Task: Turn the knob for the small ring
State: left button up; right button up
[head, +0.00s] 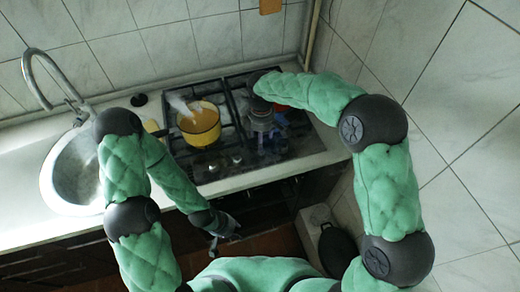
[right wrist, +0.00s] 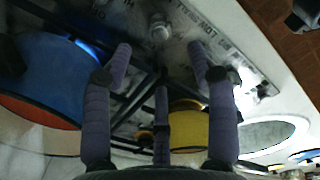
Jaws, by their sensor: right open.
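The gas hob (head: 205,172) is set in the counter, with small knobs along its front strip. One knob (head: 237,160) shows in the head view between the yellow pot and my right gripper. In the right wrist view a pale round knob (right wrist: 160,30) lies beyond my fingertips, roughly centred between them and apart from them. My right gripper (right wrist: 158,62) is open and empty, pointing down over the front right of the hob; it is dark and partly hidden in the head view. My left gripper (head: 222,232) hangs in front of the counter; its fingers are too small to judge.
A yellow pot (head: 199,126) stands on the left of the hob. A blue pot (right wrist: 62,75) is close beside my right gripper, mostly hidden in the head view. A sink (head: 72,175) with a tap is at the left. Tiled walls close in behind and right.

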notch_tip(320, 180, down, 9)
jog(key=shift+r+b, duration=0.1)
jog(key=shift+b, duration=0.7)
